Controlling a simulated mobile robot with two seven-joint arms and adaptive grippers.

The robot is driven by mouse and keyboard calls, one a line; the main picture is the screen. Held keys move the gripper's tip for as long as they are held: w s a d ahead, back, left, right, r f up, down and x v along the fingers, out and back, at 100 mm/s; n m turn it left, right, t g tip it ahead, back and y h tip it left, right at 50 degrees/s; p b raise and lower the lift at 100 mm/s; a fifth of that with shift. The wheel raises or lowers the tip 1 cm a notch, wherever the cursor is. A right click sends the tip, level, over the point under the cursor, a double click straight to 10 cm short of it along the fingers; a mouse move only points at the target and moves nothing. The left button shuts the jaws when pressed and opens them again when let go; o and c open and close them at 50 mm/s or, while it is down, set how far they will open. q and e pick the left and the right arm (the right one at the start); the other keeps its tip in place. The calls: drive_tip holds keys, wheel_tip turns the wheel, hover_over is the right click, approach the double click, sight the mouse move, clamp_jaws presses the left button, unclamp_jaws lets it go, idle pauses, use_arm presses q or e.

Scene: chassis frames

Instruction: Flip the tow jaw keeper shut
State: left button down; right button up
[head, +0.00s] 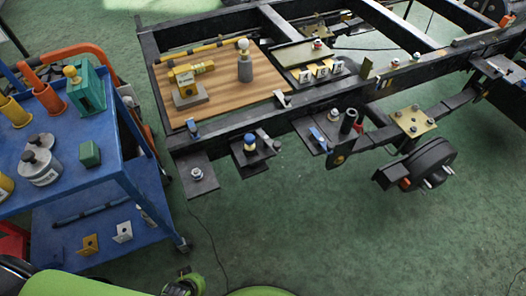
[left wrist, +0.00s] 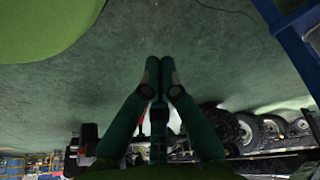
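I cannot pick out the tow jaw keeper with certainty. Whether any keeper there is open or shut is too small to tell. My left gripper (left wrist: 160,68) shows in the left wrist view with its two dark green fingers together and nothing between them. It points over bare floor, apart from the frame. My right gripper is out of view.
A wooden board (head: 222,85) on the chassis frame carries a yellow block (head: 192,75) and a grey post with a pale ball. A blue cart (head: 118,165) with tools and canisters stands at the left. A dark hub unit (head: 425,165) hangs at the right.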

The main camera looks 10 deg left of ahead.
sight(268, 138)
use_arm(q)
drive_tip(key=w+d+r+n+t+h+b, duration=0.25)
drive_tip(key=w+r+n+t+b, duration=0.2)
drive_tip(key=w+r, duration=0.95)
drive_tip(key=w+d+r+n+t+h+b, duration=0.2)
drive_tip(key=w+r, duration=0.3)
drive_tip(key=r, duration=0.5)
drive_tip(key=w+d+r+n+t+h+b, duration=0.2)
drive_tip(key=w+r+n+t+h, duration=0.1)
drive_tip(key=r, duration=0.7)
drive_tip(key=shift+w+d+r+n+t, duration=0.25)
drive_tip(key=shift+w+n+t, duration=0.4)
drive_tip(key=shift+w, duration=0.25)
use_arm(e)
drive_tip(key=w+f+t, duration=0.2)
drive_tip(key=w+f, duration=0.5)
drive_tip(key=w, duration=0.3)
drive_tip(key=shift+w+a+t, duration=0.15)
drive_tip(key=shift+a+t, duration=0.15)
